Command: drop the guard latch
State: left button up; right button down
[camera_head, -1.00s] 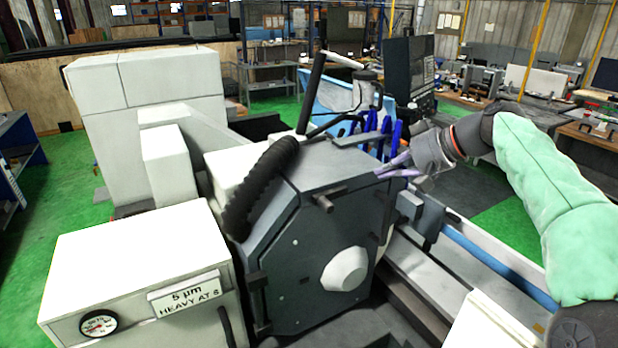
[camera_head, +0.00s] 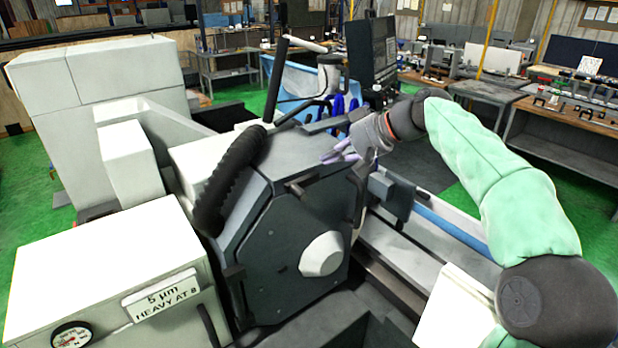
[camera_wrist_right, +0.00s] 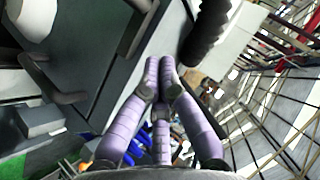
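The dark grey wheel guard (camera_head: 290,240) stands upright on the grinder, with a pale hub on its face. A short dark bar (camera_head: 307,180) sticks out near the top of that face; I cannot tell whether it is the guard latch. My right gripper (camera_head: 338,152) is by the guard's upper right edge, its purple fingers pointing left over the top. In the right wrist view its fingertips (camera_wrist_right: 160,68) are drawn together in front of the grey housing (camera_wrist_right: 105,65), with nothing visible between them. Contact is unclear. My left gripper is out of the head view.
A black ribbed hose (camera_head: 230,180) rises along the guard's left side. A white cabinet (camera_head: 100,265) with a gauge and label stands front left. Blue nozzles (camera_head: 340,106) and a dark control panel (camera_head: 371,50) are behind my right gripper. Machine rails (camera_head: 430,250) run to the right.

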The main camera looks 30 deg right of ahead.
aim_at(296, 184)
jog(key=shift+w+a+f, duration=0.5)
jog(key=shift+a+f, duration=0.2)
jog(key=shift+f, duration=0.3)
jog(key=shift+w+a+f, duration=0.45)
jog(key=shift+a+f, duration=0.2)
jog(key=shift+f, duration=0.35)
jog(key=shift+w+a+f, duration=0.5)
jog(key=shift+a+f, duration=0.2)
jog(key=shift+f, duration=0.3)
jog(key=shift+d, duration=0.1)
